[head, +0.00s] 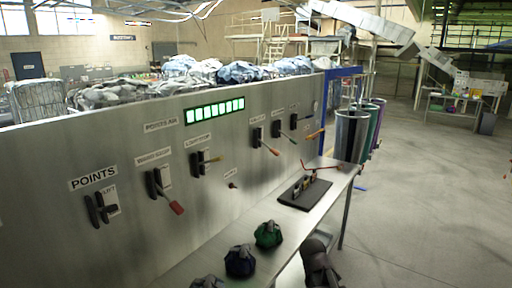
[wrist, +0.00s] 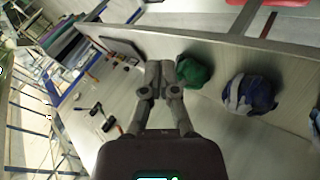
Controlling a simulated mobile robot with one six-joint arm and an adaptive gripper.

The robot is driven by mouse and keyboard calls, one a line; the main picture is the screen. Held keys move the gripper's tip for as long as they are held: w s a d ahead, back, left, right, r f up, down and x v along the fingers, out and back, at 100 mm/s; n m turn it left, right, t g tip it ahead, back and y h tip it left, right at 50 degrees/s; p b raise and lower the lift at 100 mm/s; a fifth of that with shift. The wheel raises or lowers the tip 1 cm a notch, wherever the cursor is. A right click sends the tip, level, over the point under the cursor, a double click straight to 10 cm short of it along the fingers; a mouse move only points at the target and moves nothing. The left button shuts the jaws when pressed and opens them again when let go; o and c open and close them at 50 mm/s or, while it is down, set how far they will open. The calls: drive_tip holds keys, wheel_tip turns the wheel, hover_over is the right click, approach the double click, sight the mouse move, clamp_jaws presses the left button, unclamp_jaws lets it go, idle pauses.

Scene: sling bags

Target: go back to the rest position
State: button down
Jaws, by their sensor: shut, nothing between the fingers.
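My gripper (wrist: 160,72) is shut and empty in the wrist view, its two fingers pressed together. It is beside a green bag (wrist: 195,70), which lies just right of the fingertips; I cannot tell the exact gap. A blue and white bag (wrist: 250,92) lies farther right. In the head view, a dark part of my arm shows at the bottom, by the shelf's outer edge. The green bag (head: 268,234) and the dark blue bag (head: 240,261) sit on the shelf, and a grey bag (head: 207,282) is cut off at the bottom edge.
A metal panel (head: 130,225) with several levers stands behind the narrow shelf (head: 295,222). A dark tray (head: 305,193) with small items lies farther along the shelf. Tall bins (head: 350,135) stand past its end. The floor (head: 430,190) to the right is clear.

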drive_tip(key=s+a+f+m+g+y+b, duration=0.1)
drive_tip(key=s+a+f+m+g, duration=0.1)
drive_tip(key=s, duration=0.6)
drive_tip(key=s+a+f+m+g+y+b, duration=0.1)
drive_tip(key=s+a+f+m+g+y, duration=0.1)
drive_tip(key=s+f+m+g, duration=0.3)
drive_tip(key=shift+s+f+g, duration=0.4)
drive_tip(key=shift+s+f, duration=0.1)
drive_tip(key=shift+s, duration=1.75)
